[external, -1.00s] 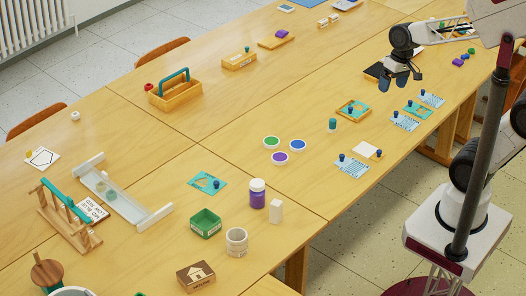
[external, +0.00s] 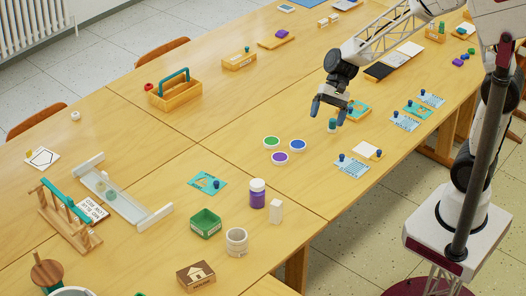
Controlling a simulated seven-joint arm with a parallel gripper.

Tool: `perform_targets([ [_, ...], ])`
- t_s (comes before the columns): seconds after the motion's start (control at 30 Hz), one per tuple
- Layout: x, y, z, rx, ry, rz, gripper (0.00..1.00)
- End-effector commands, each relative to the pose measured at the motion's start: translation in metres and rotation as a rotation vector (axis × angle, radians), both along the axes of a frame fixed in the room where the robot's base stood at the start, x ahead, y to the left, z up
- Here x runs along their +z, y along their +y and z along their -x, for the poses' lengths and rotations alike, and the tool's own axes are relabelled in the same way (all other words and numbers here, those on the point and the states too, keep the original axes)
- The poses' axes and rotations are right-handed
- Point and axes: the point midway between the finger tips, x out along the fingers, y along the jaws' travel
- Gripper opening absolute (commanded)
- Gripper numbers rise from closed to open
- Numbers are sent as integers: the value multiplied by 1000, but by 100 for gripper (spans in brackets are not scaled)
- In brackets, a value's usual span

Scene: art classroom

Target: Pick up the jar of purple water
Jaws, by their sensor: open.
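The jar of purple water (external: 257,195) stands upright on the table in the lower middle of the external view, with a pale lid. A white block stands close to its right. My gripper (external: 328,112) is open and points down over the table, up and to the right of the jar and well apart from it. Its fingers are near a small teal cylinder (external: 332,125); I cannot tell whether they touch it.
The white block (external: 276,211), a green box (external: 205,223) and a cream cup (external: 236,241) stand near the jar. Round green, blue and purple paint dishes (external: 280,157) lie between jar and gripper. A teal card (external: 207,182) lies left of the jar.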

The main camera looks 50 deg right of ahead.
Motion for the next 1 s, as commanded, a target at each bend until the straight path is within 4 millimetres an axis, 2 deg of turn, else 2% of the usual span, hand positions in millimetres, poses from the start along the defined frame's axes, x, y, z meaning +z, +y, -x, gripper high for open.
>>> perform_targets([
  [0.2,-35,40,-25,-91,129,-72,91],
  [0.6,-108,110,-64,-277,363,-182,91],
  [1.0,-187,166,-89,-459,563,-256,91],
])
